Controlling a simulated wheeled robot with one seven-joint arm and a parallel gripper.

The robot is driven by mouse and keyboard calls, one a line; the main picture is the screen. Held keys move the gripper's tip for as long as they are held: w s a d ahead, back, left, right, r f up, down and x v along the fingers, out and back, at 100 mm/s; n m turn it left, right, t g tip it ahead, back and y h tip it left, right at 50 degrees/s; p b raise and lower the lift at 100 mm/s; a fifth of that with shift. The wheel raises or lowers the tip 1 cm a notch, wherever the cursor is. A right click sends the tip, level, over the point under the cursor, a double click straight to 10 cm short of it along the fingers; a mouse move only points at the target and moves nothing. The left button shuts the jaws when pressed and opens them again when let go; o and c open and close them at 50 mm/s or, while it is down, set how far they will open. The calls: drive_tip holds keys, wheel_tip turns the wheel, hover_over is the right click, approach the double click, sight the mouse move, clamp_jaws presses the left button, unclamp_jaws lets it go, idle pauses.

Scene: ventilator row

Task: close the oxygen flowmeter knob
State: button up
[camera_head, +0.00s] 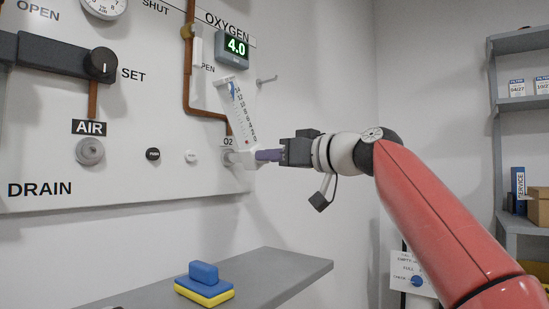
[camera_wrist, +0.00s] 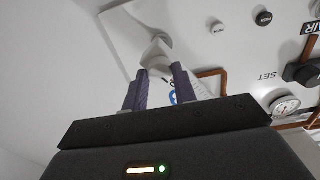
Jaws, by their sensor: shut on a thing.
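The oxygen flowmeter (camera_head: 237,108) is a clear tube with a printed scale, tilted on the wall panel under the OXYGEN label. Its white knob (camera_head: 249,154) is at the lower end beside the O2 label. A display (camera_head: 233,47) above reads 4.0 in green. My gripper (camera_head: 262,155) reaches in from the right, and its purple fingers are at the knob.
A grey shelf (camera_head: 270,270) below the panel carries a blue and yellow block (camera_head: 204,285). An AIR outlet (camera_head: 90,151) and a black lever (camera_head: 60,56) are on the panel's left. A thin peg (camera_head: 267,79) sticks out right of the flowmeter. Storage shelves (camera_head: 515,103) stand far right.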

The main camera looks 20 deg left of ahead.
drive_tip(key=shift+f, duration=0.1)
drive_tip(key=o, duration=1)
drive_tip(key=shift+c, duration=0.2)
drive_tip(key=b+v, duration=0.1)
drive_tip(key=v, duration=0.6)
drive_tip(key=shift+s+d+b, duration=0.2)
drive_tip(key=shift+d+b, duration=0.15)
